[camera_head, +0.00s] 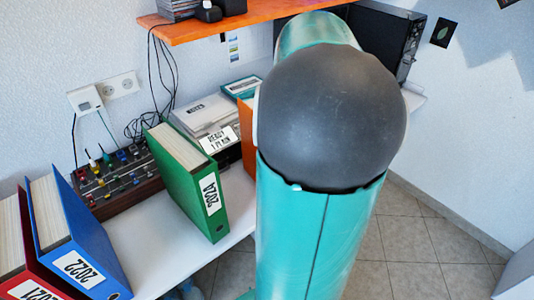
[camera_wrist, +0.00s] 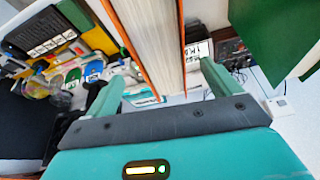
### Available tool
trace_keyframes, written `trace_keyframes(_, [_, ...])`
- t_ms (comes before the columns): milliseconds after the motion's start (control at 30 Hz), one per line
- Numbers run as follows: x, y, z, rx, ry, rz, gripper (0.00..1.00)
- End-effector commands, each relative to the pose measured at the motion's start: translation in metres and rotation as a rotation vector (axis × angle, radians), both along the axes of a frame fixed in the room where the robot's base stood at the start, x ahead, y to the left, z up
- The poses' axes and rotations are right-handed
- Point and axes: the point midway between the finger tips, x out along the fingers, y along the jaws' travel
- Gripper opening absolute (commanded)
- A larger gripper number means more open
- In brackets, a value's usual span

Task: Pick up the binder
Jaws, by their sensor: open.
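Several binders stand on the white shelf in the head view: a green binder (camera_head: 187,180) labelled 2024, a blue binder (camera_head: 75,240) labelled 2022 and a red binder (camera_head: 25,255) labelled 2021. An orange binder (camera_head: 247,130) is mostly hidden behind my arm. In the wrist view, my gripper (camera_wrist: 160,85) is open, with its fingers apart. The orange binder's covers and white pages (camera_wrist: 158,40) show between the finger directions, and I cannot tell whether they touch. The green binder (camera_wrist: 278,35) is at the upper right there. My gripper is hidden in the head view.
A dark mixer-like box with colored knobs (camera_head: 115,182) and a printer (camera_head: 205,115) stand behind the binders. An orange shelf (camera_head: 225,22) hangs above. Cables run down the wall. A bare strip of white shelf (camera_head: 145,245) lies between the blue and green binders.

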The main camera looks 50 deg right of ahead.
Motion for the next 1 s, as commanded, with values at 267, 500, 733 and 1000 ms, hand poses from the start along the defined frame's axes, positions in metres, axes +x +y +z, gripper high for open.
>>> trace_keyframes(267, [0.011,-0.003,-0.026,0.001,0.000,0.001,0.89])
trace_keyframes(500, [0.026,-0.007,-0.057,0.003,0.000,0.002,0.89])
trace_keyframes(733, [0.031,-0.008,-0.070,-0.001,0.000,0.002,0.89])
trace_keyframes(1000, [0.031,-0.008,-0.070,-0.001,0.000,0.002,0.89])
